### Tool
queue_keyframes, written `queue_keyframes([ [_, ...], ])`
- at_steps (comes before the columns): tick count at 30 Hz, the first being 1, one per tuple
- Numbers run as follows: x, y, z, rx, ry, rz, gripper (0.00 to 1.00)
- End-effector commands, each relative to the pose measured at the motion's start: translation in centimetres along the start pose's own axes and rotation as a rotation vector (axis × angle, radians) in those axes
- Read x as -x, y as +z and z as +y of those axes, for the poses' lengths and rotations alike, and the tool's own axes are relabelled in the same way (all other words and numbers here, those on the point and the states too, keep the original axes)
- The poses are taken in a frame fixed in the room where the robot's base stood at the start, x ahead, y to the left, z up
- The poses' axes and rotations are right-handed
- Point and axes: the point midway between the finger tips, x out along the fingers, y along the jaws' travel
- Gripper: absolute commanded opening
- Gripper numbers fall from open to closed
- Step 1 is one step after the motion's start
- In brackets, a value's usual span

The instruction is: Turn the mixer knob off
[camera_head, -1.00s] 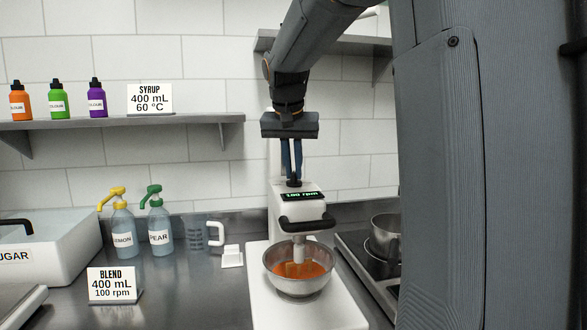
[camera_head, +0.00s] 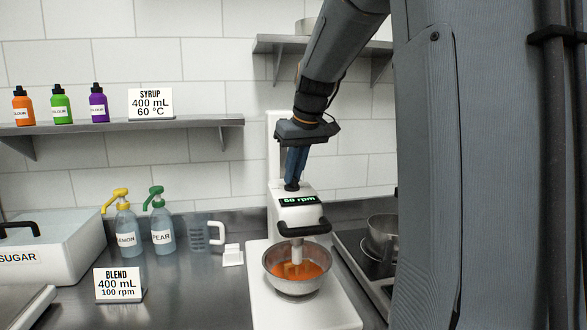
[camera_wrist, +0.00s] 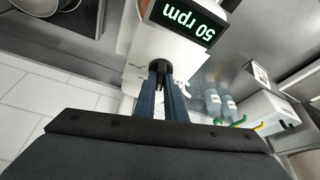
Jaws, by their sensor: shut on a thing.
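The white mixer (camera_head: 297,215) stands at the middle of the counter. Its display reads about 60 rpm in the head view and 50 rpm in the wrist view (camera_wrist: 186,18). The black mixer knob (camera_head: 292,186) is on top of the mixer head, behind the display; it also shows in the wrist view (camera_wrist: 161,66). My gripper (camera_head: 293,180) comes down from above, tilted, with its blue fingers shut on the knob. In the wrist view the two fingers (camera_wrist: 163,90) close around the knob, which they partly hide.
A metal bowl (camera_head: 274,270) of orange mix sits under the mixer's whisk. A pot (camera_head: 383,232) stands on a hob at the right. Lemon (camera_head: 126,232) and pear (camera_head: 162,230) bottles, a measuring jug (camera_head: 200,236) and a BLEND sign (camera_head: 119,284) are at the left. A shelf (camera_head: 200,122) hangs behind.

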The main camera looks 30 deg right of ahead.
Motion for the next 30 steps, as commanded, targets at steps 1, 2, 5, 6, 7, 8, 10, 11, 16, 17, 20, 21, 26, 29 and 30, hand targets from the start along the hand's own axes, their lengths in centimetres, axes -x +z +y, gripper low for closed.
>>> queue_keyframes([
  [1, 0.08, 0.00, 0.16, 0.038, -0.017, -0.001, 0.00],
  [2, 0.05, 0.01, 0.17, 0.065, -0.028, -0.001, 0.00],
  [5, 0.00, 0.00, 0.28, 0.152, -0.064, -0.001, 0.00],
  [6, 0.01, -0.02, 0.28, 0.188, -0.079, -0.001, 0.00],
  [7, 0.00, -0.04, 0.31, 0.215, -0.089, -0.001, 0.00],
  [8, -0.02, -0.06, 0.31, 0.241, -0.101, 0.000, 0.00],
  [10, -0.09, -0.03, 0.38, 0.302, -0.126, -0.001, 0.00],
  [11, -0.08, -0.05, 0.40, 0.328, -0.138, -0.001, 0.00],
  [16, -0.13, -0.11, 0.47, 0.475, -0.198, -0.002, 0.00],
  [17, -0.11, -0.12, 0.50, 0.500, -0.208, -0.002, 0.00],
  [20, -0.13, -0.15, 0.54, 0.575, -0.240, -0.001, 0.00],
  [21, -0.14, -0.17, 0.56, 0.604, -0.251, -0.001, 0.00],
  [26, -0.14, -0.21, 0.59, 0.702, -0.290, -0.002, 0.00],
  [29, -0.17, -0.19, 0.59, 0.748, -0.310, -0.003, 0.00],
  [30, -0.15, -0.22, 0.60, 0.763, -0.316, -0.002, 0.00],
])
